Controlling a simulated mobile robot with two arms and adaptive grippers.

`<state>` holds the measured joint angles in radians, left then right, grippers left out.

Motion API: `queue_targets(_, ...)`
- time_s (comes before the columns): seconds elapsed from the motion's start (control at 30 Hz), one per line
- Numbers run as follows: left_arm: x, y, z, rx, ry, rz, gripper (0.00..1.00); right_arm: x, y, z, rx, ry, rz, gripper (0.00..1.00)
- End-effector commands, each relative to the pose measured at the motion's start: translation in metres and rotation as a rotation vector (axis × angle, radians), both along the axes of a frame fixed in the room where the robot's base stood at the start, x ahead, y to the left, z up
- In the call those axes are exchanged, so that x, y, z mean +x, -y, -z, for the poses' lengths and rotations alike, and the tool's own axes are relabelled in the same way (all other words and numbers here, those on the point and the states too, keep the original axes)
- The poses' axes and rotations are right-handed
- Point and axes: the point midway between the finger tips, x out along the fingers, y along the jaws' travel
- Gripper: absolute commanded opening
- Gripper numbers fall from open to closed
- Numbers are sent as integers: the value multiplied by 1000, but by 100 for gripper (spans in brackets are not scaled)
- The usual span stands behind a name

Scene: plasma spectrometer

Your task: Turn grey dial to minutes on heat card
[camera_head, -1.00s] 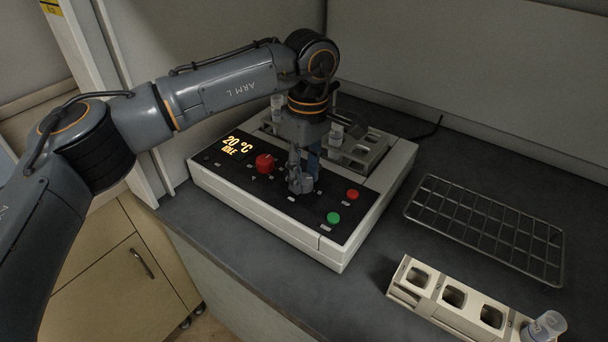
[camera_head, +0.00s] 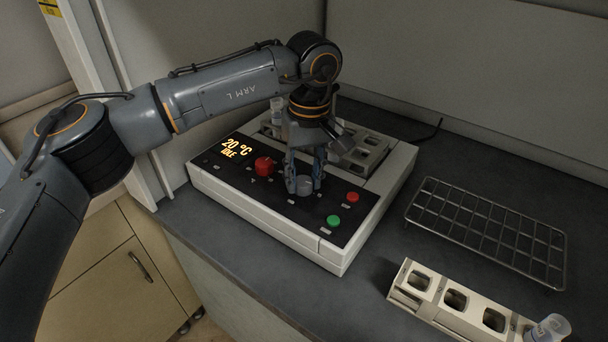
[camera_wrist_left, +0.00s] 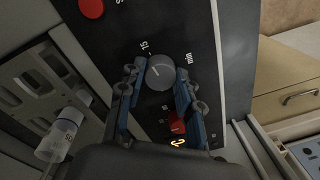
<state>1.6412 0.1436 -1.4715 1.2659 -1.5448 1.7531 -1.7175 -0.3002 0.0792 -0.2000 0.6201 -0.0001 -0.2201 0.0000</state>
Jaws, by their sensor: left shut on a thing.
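The grey dial (camera_head: 304,186) sits on the black front panel of the white heater block unit (camera_head: 338,248). In the left wrist view the dial (camera_wrist_left: 160,73) is round, with a light pointer line and printed marks "5", "15" and "min" around it. My left gripper (camera_head: 305,178) points down at the dial and is shut on it, one blue-padded finger on each side. The display (camera_head: 235,147) reads 20 °C, IDLE. A red knob (camera_head: 264,164) is left of the dial. No heat card can be made out. My right gripper is not in view.
A red button (camera_head: 352,196) and a green button (camera_head: 333,221) are right of the dial. Tube wells (camera_head: 372,148) lie behind the panel. A wire rack (camera_head: 487,228) and a beige tube holder (camera_head: 470,310) with a tube stand on the bench to the right.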

Motion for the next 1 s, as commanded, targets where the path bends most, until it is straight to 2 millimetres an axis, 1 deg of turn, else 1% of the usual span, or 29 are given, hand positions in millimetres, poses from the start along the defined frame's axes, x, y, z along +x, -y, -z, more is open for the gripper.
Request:
queue_targets(0.33,0,0,-1,0,2,4,3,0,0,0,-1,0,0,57)
queue_targets(0.37,0,0,-1,0,2,4,40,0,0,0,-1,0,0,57)
queue_targets(0.4,0,0,-1,0,2,4,48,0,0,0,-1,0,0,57)
queue_targets(0.43,0,0,0,-1,1,4,55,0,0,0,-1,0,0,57)
queue_targets(0.47,0,0,0,-1,1,4,57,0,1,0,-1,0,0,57)
queue_targets(0.7,0,0,0,0,1,3,57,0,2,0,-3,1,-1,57)
queue_targets(0.8,0,0,-3,0,2,3,57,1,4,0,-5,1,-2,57)
queue_targets(0.87,1,1,-8,0,3,2,57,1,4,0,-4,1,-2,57)
queue_targets(0.97,1,2,-24,-1,4,3,57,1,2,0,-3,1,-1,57)
queue_targets(1.0,1,2,-32,-2,4,2,57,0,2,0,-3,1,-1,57)
